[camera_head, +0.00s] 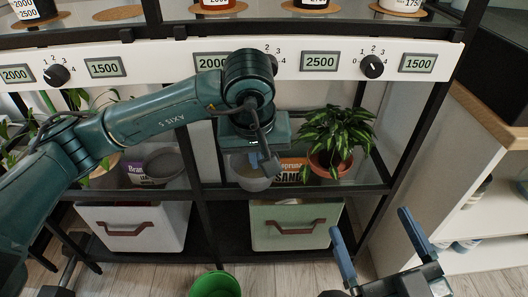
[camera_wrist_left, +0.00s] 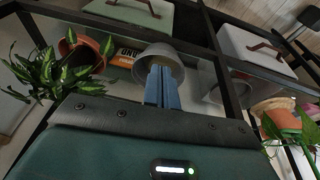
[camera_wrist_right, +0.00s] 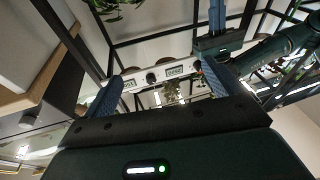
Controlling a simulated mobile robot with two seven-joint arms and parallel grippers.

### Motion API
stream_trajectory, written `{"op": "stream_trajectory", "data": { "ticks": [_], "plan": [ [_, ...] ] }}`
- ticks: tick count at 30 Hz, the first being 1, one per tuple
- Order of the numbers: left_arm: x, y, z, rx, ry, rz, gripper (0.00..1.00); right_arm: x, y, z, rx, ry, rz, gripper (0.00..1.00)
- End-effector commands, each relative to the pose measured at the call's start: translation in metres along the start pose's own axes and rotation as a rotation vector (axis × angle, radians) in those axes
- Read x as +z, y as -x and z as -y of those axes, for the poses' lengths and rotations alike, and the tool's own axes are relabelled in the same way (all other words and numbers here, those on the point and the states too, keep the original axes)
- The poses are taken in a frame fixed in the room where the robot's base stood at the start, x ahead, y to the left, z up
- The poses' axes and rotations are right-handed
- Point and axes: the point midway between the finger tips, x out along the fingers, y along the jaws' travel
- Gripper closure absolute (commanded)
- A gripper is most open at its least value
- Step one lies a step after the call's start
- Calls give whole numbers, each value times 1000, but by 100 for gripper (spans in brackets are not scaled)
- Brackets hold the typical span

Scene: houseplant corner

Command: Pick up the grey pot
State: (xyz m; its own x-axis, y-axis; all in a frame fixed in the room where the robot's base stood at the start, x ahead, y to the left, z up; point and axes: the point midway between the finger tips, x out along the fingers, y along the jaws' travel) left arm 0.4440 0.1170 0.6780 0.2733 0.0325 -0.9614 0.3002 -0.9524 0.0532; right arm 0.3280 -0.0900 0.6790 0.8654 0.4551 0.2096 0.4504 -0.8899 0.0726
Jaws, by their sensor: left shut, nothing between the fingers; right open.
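The grey pot (camera_head: 246,174) stands on the shelf in the head view, partly hidden behind my left gripper. In the left wrist view the grey pot (camera_wrist_left: 176,52) shows with its mouth towards the camera. My left gripper (camera_wrist_left: 160,70) is shut and empty, its fingertips overlapping the pot's mouth in that view. Whether they touch it or reach inside, I cannot tell. My right gripper (camera_head: 370,222) is open and empty at the lower right, well away from the pot. It also shows in the right wrist view (camera_wrist_right: 163,85).
A leafy plant in a terracotta pot (camera_head: 328,166) stands right of the grey pot, with an orange bag (camera_head: 292,166) between. A grey dish (camera_head: 163,163) is further left. Storage boxes (camera_head: 135,226) sit below, a panel with knobs (camera_head: 330,60) above. A green pot (camera_head: 215,285) is at the front.

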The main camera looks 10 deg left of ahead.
Motion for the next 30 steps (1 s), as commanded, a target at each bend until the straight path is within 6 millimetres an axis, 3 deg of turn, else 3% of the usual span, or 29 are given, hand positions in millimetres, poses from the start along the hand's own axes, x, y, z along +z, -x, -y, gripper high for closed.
{"op": "stream_trajectory", "data": {
  "ticks": [7,15,21,30],
  "plan": [
    [-11,-11,11,-56,-22,-62,100,-3,2,2,-6,-6,-30,7],
    [-13,-61,13,-53,-19,-58,100,-18,-8,-4,-20,67,-160,7],
    [-15,-88,14,-51,-21,-59,100,-33,-13,-8,-29,129,-255,7],
    [-17,-97,14,-51,-20,-61,100,-41,-14,-10,-32,155,-296,7]
  ]
}}
